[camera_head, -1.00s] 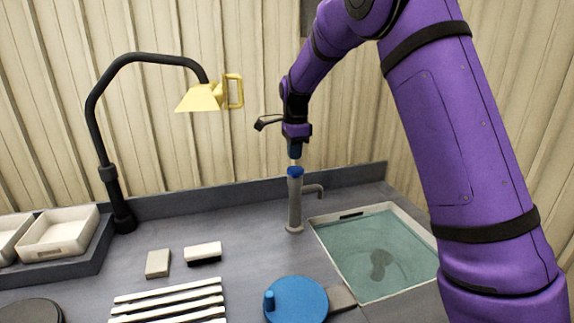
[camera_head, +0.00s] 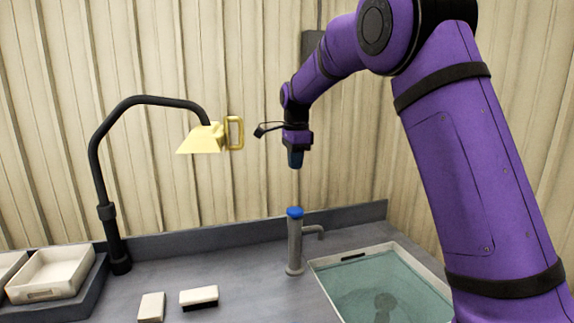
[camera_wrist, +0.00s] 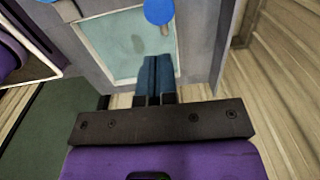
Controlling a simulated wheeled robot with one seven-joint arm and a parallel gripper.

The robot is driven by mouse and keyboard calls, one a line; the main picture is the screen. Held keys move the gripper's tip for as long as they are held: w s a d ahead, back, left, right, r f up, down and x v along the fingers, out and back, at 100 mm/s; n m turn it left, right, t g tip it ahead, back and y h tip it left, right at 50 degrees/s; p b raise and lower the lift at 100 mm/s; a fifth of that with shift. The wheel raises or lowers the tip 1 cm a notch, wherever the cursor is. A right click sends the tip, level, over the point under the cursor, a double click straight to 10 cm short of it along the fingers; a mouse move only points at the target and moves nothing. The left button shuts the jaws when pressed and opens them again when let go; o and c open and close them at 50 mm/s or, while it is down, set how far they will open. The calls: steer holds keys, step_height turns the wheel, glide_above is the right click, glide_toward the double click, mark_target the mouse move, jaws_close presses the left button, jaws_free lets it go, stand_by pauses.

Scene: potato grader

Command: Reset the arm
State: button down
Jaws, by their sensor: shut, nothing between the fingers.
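My purple arm comes down from the upper right in the head view. My gripper (camera_head: 295,160) points straight down, shut and empty, above the blue-topped grey tap (camera_head: 295,245) with a clear gap between them. In the wrist view my gripper's blue fingers (camera_wrist: 157,80) are together with nothing between them. The tap's round blue top (camera_wrist: 159,11) shows at the top of that view.
A water-filled basin (camera_head: 375,290) lies right of the tap. A black lamp with a yellow shade (camera_head: 202,139) stands to the left. Two small blocks, one pale (camera_head: 151,306) and one white and black (camera_head: 199,296), lie on the grey counter near white trays (camera_head: 55,272).

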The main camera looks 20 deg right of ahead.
steer(key=s+d+r+n+t, duration=0.15)
steer(key=s+r+n, duration=0.3)
steer(key=s, duration=0.65)
steer(key=s+d+r+n+t, duration=0.15)
steer(key=s+r+n, duration=0.3)
steer(key=s, duration=0.65)
steer(key=s+f+n+t, duration=0.1)
steer(key=s+n, duration=0.3)
steer(key=s, duration=0.6)
steer(key=s+d+f+n+t, duration=0.1)
steer(key=s+f+n, duration=0.3)
steer(key=s, duration=0.6)
steer(key=shift+s+f+n, duration=0.15)
steer(key=shift+s+n, duration=0.2)
steer(key=shift+n, duration=0.15)
